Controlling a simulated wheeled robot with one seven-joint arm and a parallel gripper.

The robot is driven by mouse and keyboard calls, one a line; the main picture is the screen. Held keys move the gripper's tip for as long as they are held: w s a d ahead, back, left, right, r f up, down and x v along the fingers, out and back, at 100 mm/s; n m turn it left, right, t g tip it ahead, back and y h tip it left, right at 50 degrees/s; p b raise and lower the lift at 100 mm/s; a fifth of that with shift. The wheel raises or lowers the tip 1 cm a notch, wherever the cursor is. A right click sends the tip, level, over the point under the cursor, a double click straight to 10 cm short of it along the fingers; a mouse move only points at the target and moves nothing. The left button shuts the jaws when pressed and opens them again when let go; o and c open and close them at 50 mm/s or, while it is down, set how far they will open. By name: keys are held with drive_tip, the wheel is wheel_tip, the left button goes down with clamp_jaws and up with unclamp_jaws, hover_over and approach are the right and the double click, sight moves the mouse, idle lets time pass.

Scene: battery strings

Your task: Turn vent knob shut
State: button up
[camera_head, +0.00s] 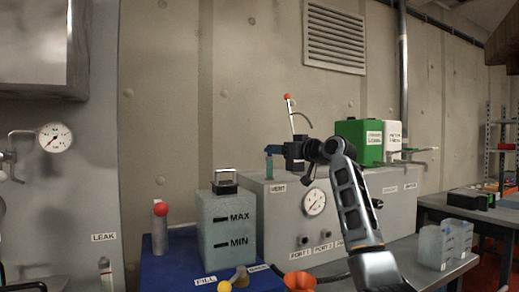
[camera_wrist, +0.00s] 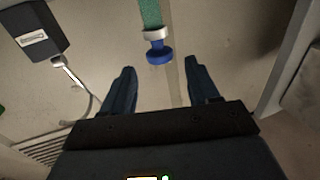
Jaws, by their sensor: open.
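The vent knob is a small blue cap (camera_wrist: 159,53) with a pale collar on a green post, seen at the top middle of the wrist view. In the head view the green post (camera_head: 269,168) rises from the grey cabinet beside the VENT label (camera_head: 278,188); its knob is mostly hidden behind my fingers there. My gripper (camera_head: 258,156) is open and reaches left over the top of the post. In the wrist view my two fingers (camera_wrist: 160,68) stand apart, with the knob lined up between them near their tips; I cannot tell whether they touch it.
A pressure gauge (camera_head: 314,201) and ports are on the cabinet (camera_head: 280,232) front. An orange-tipped lever (camera_head: 290,106) rises behind my gripper. A MAX/MIN tank (camera_head: 228,228) stands to the left. A green box (camera_head: 361,141) and a white box (camera_head: 392,139) stand to the right.

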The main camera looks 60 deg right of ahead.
drive_tip(key=p+x, duration=0.1)
drive_tip(key=x, duration=0.6)
drive_tip(key=shift+w, duration=0.25)
drive_tip(key=c, duration=1)
drive_tip(key=shift+f+n+y+b, duration=0.1)
drive_tip(key=shift+n+y+b, duration=0.2)
drive_tip(key=shift+y+b, duration=0.5)
drive_tip(key=shift+a+r+n+y+b, duration=0.15)
drive_tip(key=shift+n+y+b, duration=0.5)
drive_tip(key=shift+n+y, duration=1)
drive_tip(key=shift+a+r+n+y+b, duration=0.2)
drive_tip(key=shift+n+y+b, duration=0.65)
drive_tip(key=shift+y, duration=1.4)
drive_tip(key=shift+a+f+n, duration=0.1)
drive_tip(key=shift+f+n, duration=0.05)
drive_tip(key=shift+n, duration=0.15)
